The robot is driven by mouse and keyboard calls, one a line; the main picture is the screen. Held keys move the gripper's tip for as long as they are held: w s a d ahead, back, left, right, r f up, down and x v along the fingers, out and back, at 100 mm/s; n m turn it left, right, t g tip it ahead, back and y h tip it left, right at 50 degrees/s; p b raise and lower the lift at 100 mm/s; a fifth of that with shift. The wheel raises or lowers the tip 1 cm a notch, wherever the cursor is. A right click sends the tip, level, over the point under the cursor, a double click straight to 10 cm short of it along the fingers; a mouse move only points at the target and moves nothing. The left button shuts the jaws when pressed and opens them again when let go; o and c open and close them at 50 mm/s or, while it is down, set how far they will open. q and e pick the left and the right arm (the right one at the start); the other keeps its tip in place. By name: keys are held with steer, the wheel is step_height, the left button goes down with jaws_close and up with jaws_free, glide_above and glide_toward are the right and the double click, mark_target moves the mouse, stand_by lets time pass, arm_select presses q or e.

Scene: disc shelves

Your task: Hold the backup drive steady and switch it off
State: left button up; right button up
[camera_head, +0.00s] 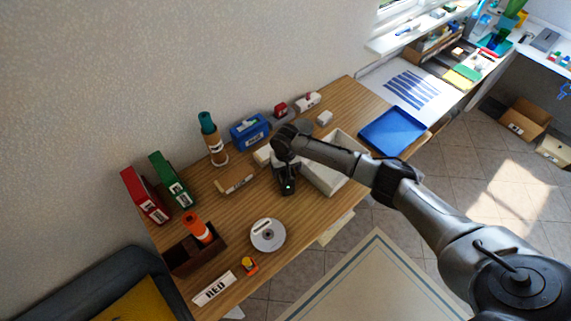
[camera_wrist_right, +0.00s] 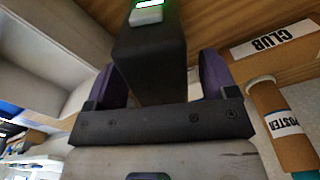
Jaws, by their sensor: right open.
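The backup drive (camera_wrist_right: 150,60) appears to be the black box in the right wrist view, with a lit green display or switch (camera_wrist_right: 147,5) at its far end. In the head view the dark drive (camera_head: 288,187) sits on the wooden desk, partly covered by my right arm. My right gripper (camera_wrist_right: 160,82) is open, with one purple-dark finger on each side of the drive. I cannot tell whether the fingers touch it. In the head view my right gripper (camera_head: 283,160) is just above and behind the drive. My left gripper is in neither view.
A white open bin (camera_head: 345,165) stands right of the drive. A disc (camera_head: 268,236) lies in front on the desk (camera_head: 232,240). A blue tray (camera_head: 393,131) is farther right.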

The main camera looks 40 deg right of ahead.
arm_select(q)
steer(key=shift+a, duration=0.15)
arm_select(e)
steer(key=shift+f, duration=0.25)
steer(key=shift+c, duration=0.8)
steer(key=c, duration=1)
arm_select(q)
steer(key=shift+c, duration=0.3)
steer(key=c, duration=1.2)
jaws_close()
